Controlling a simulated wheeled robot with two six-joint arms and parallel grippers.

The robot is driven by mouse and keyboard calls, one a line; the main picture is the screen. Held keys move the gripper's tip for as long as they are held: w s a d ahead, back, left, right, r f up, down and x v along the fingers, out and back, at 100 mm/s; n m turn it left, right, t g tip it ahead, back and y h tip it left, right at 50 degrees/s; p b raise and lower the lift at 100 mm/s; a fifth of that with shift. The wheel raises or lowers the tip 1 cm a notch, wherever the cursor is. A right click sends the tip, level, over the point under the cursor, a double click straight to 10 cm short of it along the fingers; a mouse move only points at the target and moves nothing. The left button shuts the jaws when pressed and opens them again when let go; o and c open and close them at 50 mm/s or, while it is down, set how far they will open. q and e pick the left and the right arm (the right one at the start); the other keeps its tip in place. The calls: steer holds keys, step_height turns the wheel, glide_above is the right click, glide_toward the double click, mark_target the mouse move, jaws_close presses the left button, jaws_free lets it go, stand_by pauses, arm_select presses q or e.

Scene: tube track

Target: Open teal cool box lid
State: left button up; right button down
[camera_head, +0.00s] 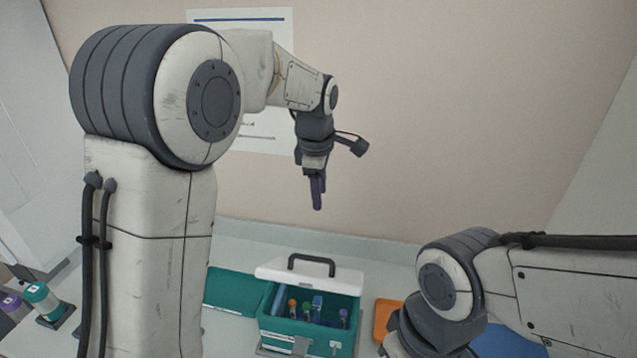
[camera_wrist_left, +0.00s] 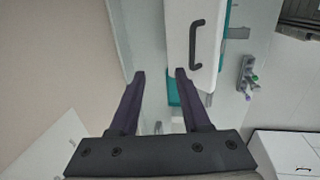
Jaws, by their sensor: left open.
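The teal cool box (camera_head: 297,334) stands low in the middle of the head view. Its white lid (camera_head: 340,279) with a dark handle (camera_head: 312,259) is at the back of the box, and the inside shows in front of it, with several capped tubes (camera_head: 317,307). My left gripper (camera_head: 317,190) hangs well above and behind the box, empty and apart from it. In the left wrist view the open fingers (camera_wrist_left: 160,75) show beside the white lid (camera_wrist_left: 194,75) and its handle (camera_wrist_left: 197,44). My right gripper is out of view.
A teal panel (camera_head: 233,291) lies left of the box and an orange item (camera_head: 386,318) right of it. A teal-and-white bottle (camera_head: 42,299) stands at the far left. The wall with a poster (camera_head: 259,140) rises behind the bench.

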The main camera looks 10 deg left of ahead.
arm_select(q)
step_height(320, 180, up, 6)
steer(key=s+b, duration=0.1)
steer(key=shift+s, duration=0.15)
steer(key=c, duration=0.4)
steer(key=f+m+b, duration=0.2)
steer(key=s+f+m+t+b, duration=0.1)
steer(key=f+m+b, duration=0.1)
steer(key=b, duration=0.1)
steer(key=f+m+t+b, duration=0.1)
steer(key=f+m+b, duration=0.1)
steer(key=m, duration=0.1)
steer(key=shift+s+a+b, duration=0.25)
steer(key=shift+s+b, duration=0.05)
steer(key=shift+b, duration=0.1)
jaws_close()
steer(key=f+m+t+b, duration=0.1)
steer(key=f+m, duration=0.2)
steer(key=f, duration=0.1)
steer(key=f+m+t+b, duration=0.1)
steer(key=f+m, duration=0.3)
steer(key=f, duration=0.1)
steer(key=f+m+t+b, duration=0.1)
steer(key=f+m, duration=0.3)
steer(key=f, duration=0.1)
steer(key=shift+w+a, duration=0.1)
steer(key=shift+w, duration=0.3)
steer(key=shift+s+f, duration=0.15)
steer(key=shift+s, duration=0.45)
